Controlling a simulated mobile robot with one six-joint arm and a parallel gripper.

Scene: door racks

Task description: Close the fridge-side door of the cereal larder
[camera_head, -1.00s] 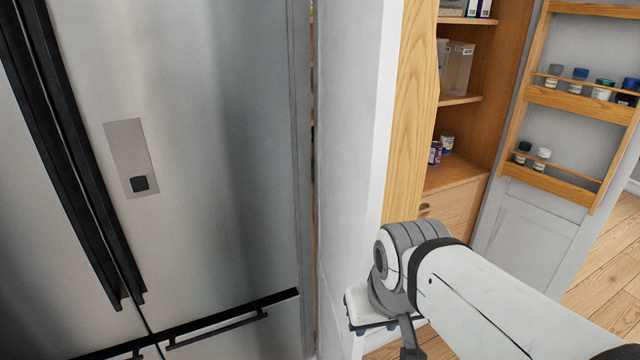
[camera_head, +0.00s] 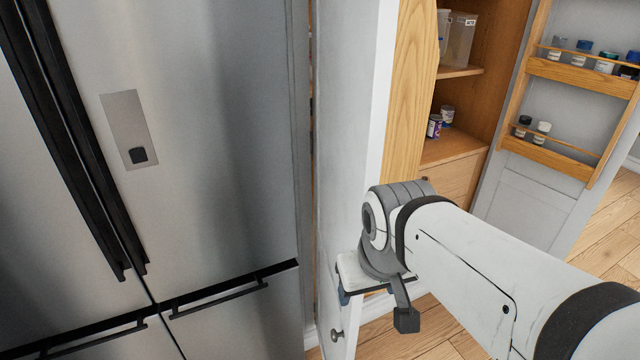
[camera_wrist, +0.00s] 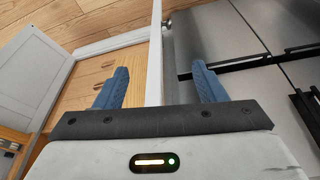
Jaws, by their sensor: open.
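The fridge-side door (camera_head: 345,150) of the cereal larder stands open beside the fridge, its narrow white edge facing me. A small round knob (camera_head: 337,335) sits low on it. My gripper (camera_head: 345,296) is at that door's edge, above the knob; my wrist hides part of the fingers. In the wrist view my gripper (camera_wrist: 160,82) is open, with blue fingers spread. The door edge (camera_wrist: 154,65) runs between them, with a gap to each finger. I cannot tell whether anything touches. The larder (camera_head: 462,110) shows wooden shelves with jars and clear bins.
The steel fridge (camera_head: 220,150) with black handles (camera_head: 75,150) stands close on the left. The larder's other door (camera_head: 535,195), with wooden racks of jars, is open on the right. Bare wooden floor (camera_head: 440,335) lies between the two doors.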

